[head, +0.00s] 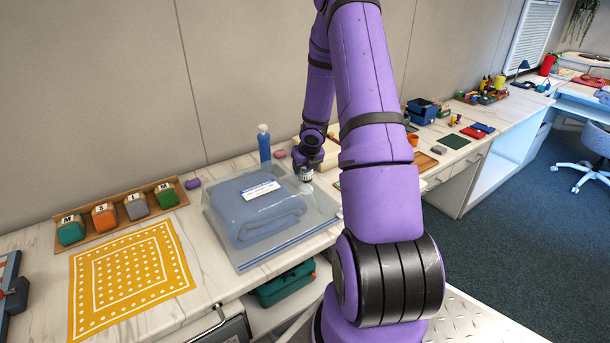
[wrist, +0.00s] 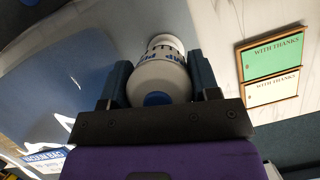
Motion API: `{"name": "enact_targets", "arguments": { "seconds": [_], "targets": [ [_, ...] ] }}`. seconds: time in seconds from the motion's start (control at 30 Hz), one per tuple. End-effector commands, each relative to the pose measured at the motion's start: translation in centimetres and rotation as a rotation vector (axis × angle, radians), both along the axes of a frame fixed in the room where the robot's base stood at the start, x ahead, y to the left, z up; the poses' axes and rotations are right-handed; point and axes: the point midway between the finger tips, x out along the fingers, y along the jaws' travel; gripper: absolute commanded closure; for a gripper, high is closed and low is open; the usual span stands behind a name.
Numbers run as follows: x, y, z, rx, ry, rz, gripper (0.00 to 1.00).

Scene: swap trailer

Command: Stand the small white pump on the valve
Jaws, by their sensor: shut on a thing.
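My gripper (wrist: 160,76) is shut on the small white pump (wrist: 157,72), which has dark lettering and a blue round end, in the wrist view. In the head view the pump (head: 306,175) shows small under my wrist, over the far right part of the clear vacuum bag (head: 318,210). The bag holds a folded blue blanket (head: 250,212). A white ring shows at the pump's far end in the wrist view; I cannot tell whether it is the valve or part of the pump. The valve is not clearly seen, nor whether the pump touches the bag.
A blue bottle (head: 264,147) and a pink piece (head: 280,154) stand behind the bag. A yellow dotted cloth (head: 128,277) and a tray of coloured blocks (head: 95,240) lie left. Two cards marked "WITH THANKS" (wrist: 272,57) lie right in the wrist view.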

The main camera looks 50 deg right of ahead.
Motion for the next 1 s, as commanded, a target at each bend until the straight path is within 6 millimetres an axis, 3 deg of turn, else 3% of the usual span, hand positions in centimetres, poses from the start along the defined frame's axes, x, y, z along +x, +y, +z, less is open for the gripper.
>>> {"name": "enact_targets", "arguments": {
  "seconds": [0.4,0.83,0.87,0.93,1.0],
  "targets": [
    [0.1,-0.1,-3.2,-0.006,-0.002,0.000,0.75],
    [0.1,-0.1,-3.6,-0.006,-0.003,0.002,0.75],
    [0.1,-0.1,-3.6,-0.005,-0.003,0.001,0.40],
    [0.1,-0.1,-3.6,-0.005,-0.003,0.001,0.23],
    [0.1,-0.1,-3.6,-0.005,-0.003,0.001,0.19]
  ]
}}
